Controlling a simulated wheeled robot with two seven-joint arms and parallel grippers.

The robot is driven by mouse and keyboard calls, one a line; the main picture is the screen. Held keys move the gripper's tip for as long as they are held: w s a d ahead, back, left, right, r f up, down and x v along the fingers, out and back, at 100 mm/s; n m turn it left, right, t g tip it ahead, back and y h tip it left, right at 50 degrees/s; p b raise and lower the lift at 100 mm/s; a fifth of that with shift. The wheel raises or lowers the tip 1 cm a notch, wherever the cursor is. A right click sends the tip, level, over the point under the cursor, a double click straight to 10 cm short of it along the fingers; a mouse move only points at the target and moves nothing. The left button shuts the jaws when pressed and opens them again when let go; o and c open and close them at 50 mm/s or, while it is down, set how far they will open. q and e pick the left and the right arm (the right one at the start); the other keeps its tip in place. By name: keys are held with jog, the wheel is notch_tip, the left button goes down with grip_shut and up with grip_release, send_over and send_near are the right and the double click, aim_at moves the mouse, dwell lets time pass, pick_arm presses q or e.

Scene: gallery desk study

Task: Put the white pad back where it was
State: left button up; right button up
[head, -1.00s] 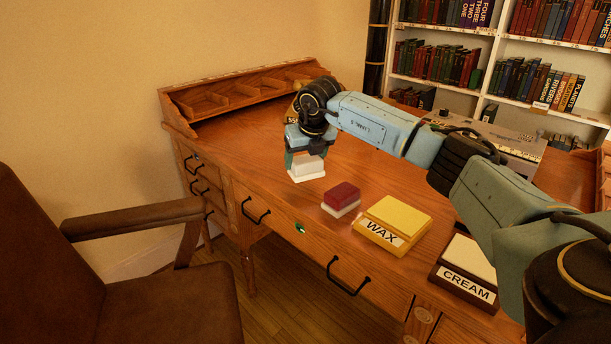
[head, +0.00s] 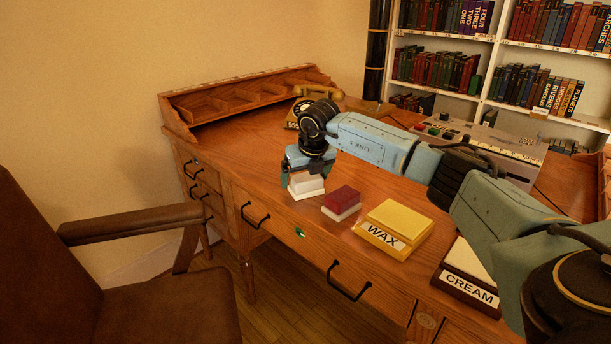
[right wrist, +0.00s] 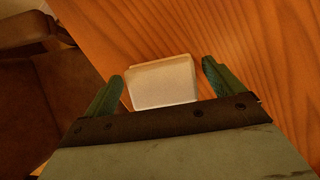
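The white pad (head: 307,187) sits on the desk near its front edge, left of the red pad, and looks flat and upright. My right gripper (head: 305,170) is right above it, fingers pointing down on either side. In the right wrist view the white pad (right wrist: 162,84) lies between the two green fingers, with thin gaps seen beside it, so the gripper looks open around it. The pad's near end is hidden by the gripper body. My left gripper is not in view.
A red pad (head: 342,200) on a white base, a yellow WAX block (head: 397,222) and a CREAM tray (head: 450,283) with a pale top stand to the right. A telephone (head: 322,91) and a grey console (head: 507,150) are behind. A brown chair (head: 170,307) stands at the left front.

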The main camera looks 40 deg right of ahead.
jog(key=shift+r, duration=0.1)
jog(key=shift+r, duration=0.25)
pick_arm(q)
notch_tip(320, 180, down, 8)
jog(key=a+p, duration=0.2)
jog(key=p, duration=0.1)
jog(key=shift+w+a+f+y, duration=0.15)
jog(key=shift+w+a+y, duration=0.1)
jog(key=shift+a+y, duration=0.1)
pick_arm(e)
jog(key=v, duration=1.1)
jog(key=shift+r, duration=0.3)
jog(key=shift+s+a, duration=0.1)
jog(key=shift+s, duration=0.05)
